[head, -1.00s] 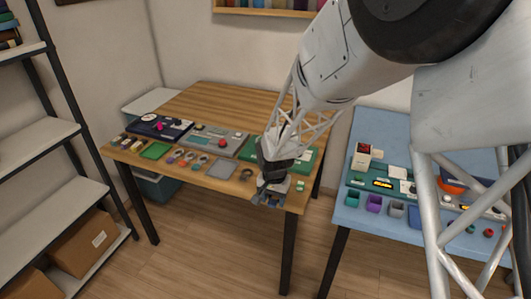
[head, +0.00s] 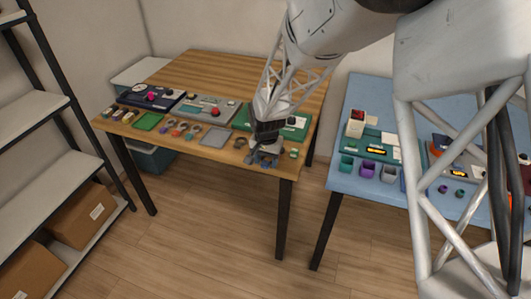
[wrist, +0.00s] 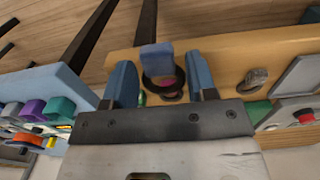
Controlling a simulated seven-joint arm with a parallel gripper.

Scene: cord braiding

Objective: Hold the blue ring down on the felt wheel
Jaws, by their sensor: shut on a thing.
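My gripper (wrist: 161,85) is at the front right corner of the wooden table, low over its top, and it also shows in the head view (head: 263,160). Its two blue-grey fingers stand either side of a dark round ring shape (wrist: 148,83) with a magenta spot (wrist: 168,82) inside. An upright blue piece (wrist: 157,56) stands by this ring, between the fingers. I take the blue piece to be part of the blue ring that my gripper is shut on. The felt wheel cannot be told apart under the fingers, and the contact is partly hidden.
A grey ring (wrist: 257,76) stands beside my gripper on the wooden table (wrist: 225,50). A blue table (head: 345,200) with coloured cups is to the right, across a gap.

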